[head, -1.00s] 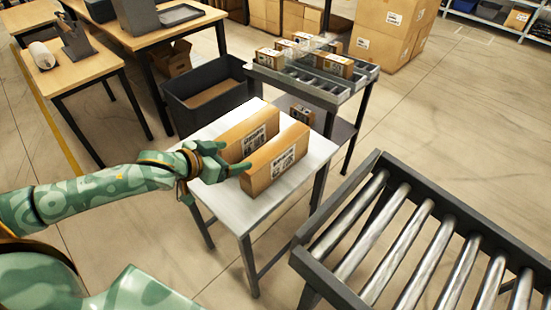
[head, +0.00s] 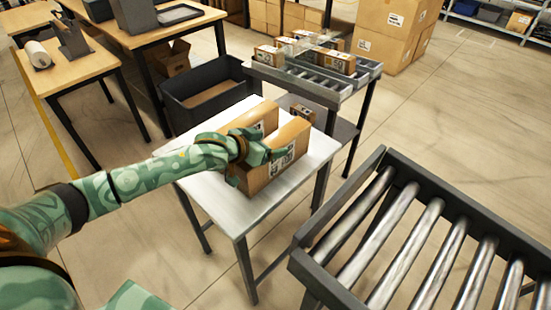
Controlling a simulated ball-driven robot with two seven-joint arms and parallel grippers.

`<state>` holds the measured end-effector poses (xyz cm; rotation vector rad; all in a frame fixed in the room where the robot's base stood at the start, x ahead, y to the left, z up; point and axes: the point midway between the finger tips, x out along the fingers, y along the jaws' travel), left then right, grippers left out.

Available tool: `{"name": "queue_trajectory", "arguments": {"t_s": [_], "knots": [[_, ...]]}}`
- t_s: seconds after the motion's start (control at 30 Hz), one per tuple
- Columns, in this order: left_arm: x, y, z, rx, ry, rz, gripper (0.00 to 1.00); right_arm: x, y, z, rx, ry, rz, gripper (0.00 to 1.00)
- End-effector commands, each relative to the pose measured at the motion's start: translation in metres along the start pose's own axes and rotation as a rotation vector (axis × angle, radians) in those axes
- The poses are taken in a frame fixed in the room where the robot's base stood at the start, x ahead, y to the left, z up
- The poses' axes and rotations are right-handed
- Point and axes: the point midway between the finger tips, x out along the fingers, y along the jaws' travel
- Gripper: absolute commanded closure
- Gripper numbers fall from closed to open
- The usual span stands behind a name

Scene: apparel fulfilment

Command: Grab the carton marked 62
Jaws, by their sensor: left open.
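Two long brown cartons with white labels stand side by side on a small white table. The nearer carton (head: 259,180) is at the right, and the farther carton (head: 262,114) is behind it to the left. The label print is too small to read, so I cannot tell which one is marked 62. My left gripper (head: 272,150) is open at the nearer carton, over its top and labelled side. It hides part of both cartons, and I cannot tell whether it touches either one. My right gripper is out of view.
The white table (head: 215,205) has bare room at its near end. A roller conveyor (head: 335,225) stands at the right. Behind are a grey rack (head: 308,86) with small boxes, a dark bin (head: 172,105) and stacked cartons (head: 388,30).

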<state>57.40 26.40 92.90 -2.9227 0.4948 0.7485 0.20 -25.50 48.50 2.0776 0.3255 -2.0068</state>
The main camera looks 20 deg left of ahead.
Motion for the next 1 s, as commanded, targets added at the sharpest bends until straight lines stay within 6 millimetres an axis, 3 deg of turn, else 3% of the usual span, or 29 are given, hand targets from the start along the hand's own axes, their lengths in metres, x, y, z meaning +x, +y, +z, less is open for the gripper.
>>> {"name": "queue_trajectory", "arguments": {"t_s": [0.1, 0.3, 0.5, 0.6, 1.0], "knots": [[0.009, 0.000, 0.000, 0.000, 0.000, 0.000, 0.22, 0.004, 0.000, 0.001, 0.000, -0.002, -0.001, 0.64], [0.008, 0.000, -0.001, 0.000, 0.001, 0.001, 0.22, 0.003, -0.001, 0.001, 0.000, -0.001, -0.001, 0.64], [0.008, 0.000, -0.001, 0.000, 0.001, 0.000, 0.77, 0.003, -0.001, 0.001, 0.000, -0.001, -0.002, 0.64], [0.008, 0.000, -0.001, 0.000, 0.001, 0.000, 1.00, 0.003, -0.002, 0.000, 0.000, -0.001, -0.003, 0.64], [0.003, 0.000, -0.011, -0.001, 0.005, 0.000, 1.00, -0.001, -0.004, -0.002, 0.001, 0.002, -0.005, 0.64]]}}
